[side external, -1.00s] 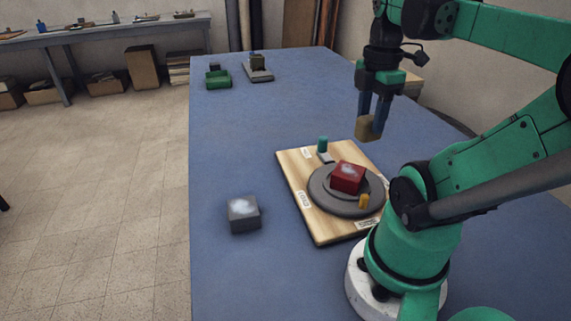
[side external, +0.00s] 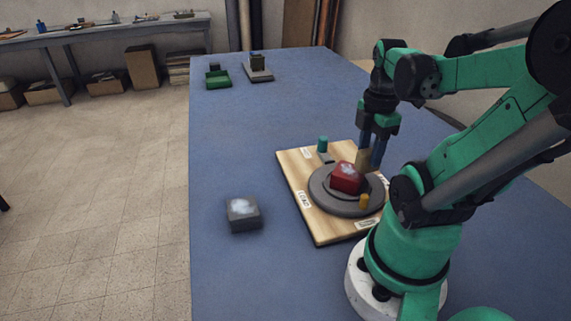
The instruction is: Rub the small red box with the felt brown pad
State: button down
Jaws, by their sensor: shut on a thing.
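The small red box (side external: 346,178) sits on a round dark grey disc (side external: 326,197) on a wooden board. A whitish smudge marks its top. My gripper (side external: 369,157) is shut on the felt brown pad (side external: 363,160) and holds it at the far right edge of the red box. The pad's lower end is close to the box; I cannot tell whether they touch. One finger partly covers the pad.
The wooden board (side external: 318,229) carries a teal peg (side external: 322,144) and a yellow peg (side external: 364,201). A grey box (side external: 242,213) with a whitish top stands left of it. A green tray (side external: 218,79) and a grey holder (side external: 258,72) stand far back. The blue table (side external: 250,130) between is clear.

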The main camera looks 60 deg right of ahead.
jog(key=shift+f, duration=0.85)
jog(key=shift+w+r, duration=0.15)
jog(key=shift+w, duration=2.95)
jog(key=shift+s, duration=2.95)
jog(key=shift+s+a, duration=0.2)
jog(key=shift+w+d, duration=0.1)
jog(key=shift+w, duration=3.05)
jog(key=shift+s, duration=3)
jog(key=shift+s+r, duration=0.1)
jog(key=shift+r, duration=3.95)
